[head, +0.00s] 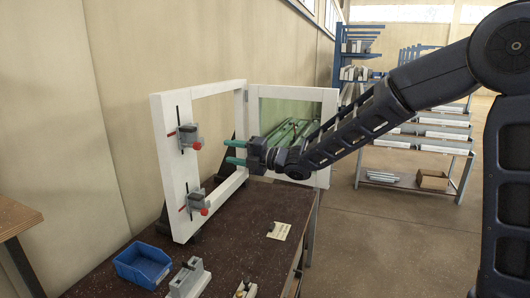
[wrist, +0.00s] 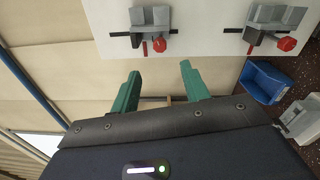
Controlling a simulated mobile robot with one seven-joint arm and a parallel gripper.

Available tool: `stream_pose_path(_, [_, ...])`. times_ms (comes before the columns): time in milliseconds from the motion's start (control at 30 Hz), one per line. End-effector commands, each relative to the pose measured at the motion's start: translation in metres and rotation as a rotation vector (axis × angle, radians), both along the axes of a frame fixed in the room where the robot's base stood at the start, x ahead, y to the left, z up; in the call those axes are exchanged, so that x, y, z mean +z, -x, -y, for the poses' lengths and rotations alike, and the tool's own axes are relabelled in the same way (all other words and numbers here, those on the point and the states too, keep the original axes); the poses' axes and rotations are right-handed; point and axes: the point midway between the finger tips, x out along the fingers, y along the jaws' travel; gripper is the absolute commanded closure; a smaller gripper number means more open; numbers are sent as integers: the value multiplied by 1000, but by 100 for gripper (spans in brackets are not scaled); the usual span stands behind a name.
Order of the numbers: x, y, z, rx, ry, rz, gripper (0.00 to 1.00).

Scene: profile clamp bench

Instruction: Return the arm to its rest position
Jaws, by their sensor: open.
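My gripper (head: 228,152) is open with its two green fingers apart and nothing between them. It is held in the air beside the upright white frame (head: 170,160), right of its two clamps. In the wrist view my gripper (wrist: 160,70) points towards the white panel face (wrist: 90,25), with the fingers below the clamps and apart from them. The upper clamp (head: 188,136) and lower clamp (head: 194,202) are grey with red knobs and sit on the frame's left post. Both clamps also show in the wrist view (wrist: 150,28) (wrist: 272,28).
A dark bench (head: 235,240) carries a blue bin (head: 143,265), a grey block fixture (head: 188,279) and a small note card (head: 278,230). A second white frame with a greenish pane (head: 285,108) stands behind my forearm. Shelving (head: 420,145) and open floor lie to the right.

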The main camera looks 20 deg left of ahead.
Motion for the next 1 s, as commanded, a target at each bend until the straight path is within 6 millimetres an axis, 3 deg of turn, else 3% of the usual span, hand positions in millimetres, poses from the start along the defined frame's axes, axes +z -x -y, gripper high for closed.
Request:
stream_pose_path(167, [2, -6, 5, -21, 8, -9, 54])
stream_pose_path(267, [6, -30, 23, -99, 38, -48, 54])
stream_pose_path(367, [11, -65, 59, -234, 84, -124, 54])
stream_pose_path(500, [15, -117, 128, -472, 139, -281, 54])
stream_pose_path(700, [18, -165, 241, -811, 156, -540, 54])
stream_pose_path(833, [15, -177, 321, -1029, 127, -729, 54])
stream_pose_path(1000, [8, -168, 421, -1297, 46, -995, 54])
